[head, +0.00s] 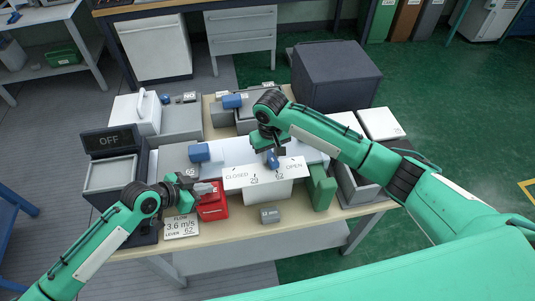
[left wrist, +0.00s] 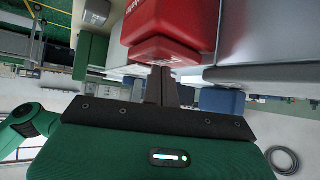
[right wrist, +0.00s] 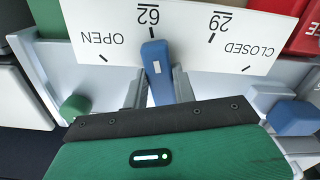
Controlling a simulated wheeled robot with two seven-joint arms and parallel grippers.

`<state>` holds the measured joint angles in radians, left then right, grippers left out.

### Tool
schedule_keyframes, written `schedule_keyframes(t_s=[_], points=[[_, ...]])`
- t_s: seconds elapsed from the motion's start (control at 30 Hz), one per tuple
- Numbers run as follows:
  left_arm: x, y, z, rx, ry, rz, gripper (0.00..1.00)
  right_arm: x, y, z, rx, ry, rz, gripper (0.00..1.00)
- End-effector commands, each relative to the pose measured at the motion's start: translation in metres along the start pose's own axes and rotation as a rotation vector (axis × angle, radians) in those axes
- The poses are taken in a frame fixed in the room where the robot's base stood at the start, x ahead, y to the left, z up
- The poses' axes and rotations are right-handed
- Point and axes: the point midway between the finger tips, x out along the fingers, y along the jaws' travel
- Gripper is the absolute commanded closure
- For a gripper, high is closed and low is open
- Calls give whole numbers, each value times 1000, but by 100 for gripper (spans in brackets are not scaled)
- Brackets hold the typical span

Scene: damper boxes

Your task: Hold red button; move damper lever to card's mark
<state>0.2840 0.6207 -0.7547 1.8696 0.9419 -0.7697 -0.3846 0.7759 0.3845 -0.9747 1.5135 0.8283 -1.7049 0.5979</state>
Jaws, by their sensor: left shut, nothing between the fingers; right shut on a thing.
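The red button (left wrist: 165,50) is on the red box (head: 213,208). My left gripper (head: 205,188) is shut and empty, its fingertips (left wrist: 162,72) at the button's face and apparently touching it. The blue damper lever (head: 272,158) stands behind the white scale plate (head: 240,180), which reads CLOSED, 29, 62, OPEN. My right gripper (head: 270,148) is shut on the lever. In the right wrist view the lever (right wrist: 154,62) has its tip at about the 62 tick. The card (head: 182,228) reads flow 3.6 m/s, lever 62.
A dark display (head: 108,140) at the left reads OFF. Other blue levers (head: 199,152) and (head: 232,101) sit on grey boxes. A green block (head: 322,190) stands right of the scale plate, and a small grey block (head: 270,215) lies in front. A large dark box (head: 335,75) stands behind.

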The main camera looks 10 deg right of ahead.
Motion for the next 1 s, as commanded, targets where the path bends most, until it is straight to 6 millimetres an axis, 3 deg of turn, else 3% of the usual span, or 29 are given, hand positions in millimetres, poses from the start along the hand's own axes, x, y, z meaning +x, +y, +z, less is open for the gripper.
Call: schedule_keyframes(t_s=[0.4, 0.43, 0.53, 0.87, 1.0], points=[[1, 1, 3, -2, -6, 3, 100, 0, 1, 0, -11, 0, 0, 100], [1, 1, 3, -2, -6, 3, 100, 0, 1, 0, -11, 0, 0, 71], [1, 1, 3, -2, -6, 3, 100, 0, 1, 0, -11, 0, 0, 51], [1, 1, 3, -2, -6, 3, 100, -2, 1, 0, -10, 1, 0, 51], [1, 1, 3, -2, -6, 3, 100, -18, 0, -1, -11, 4, 0, 51]])
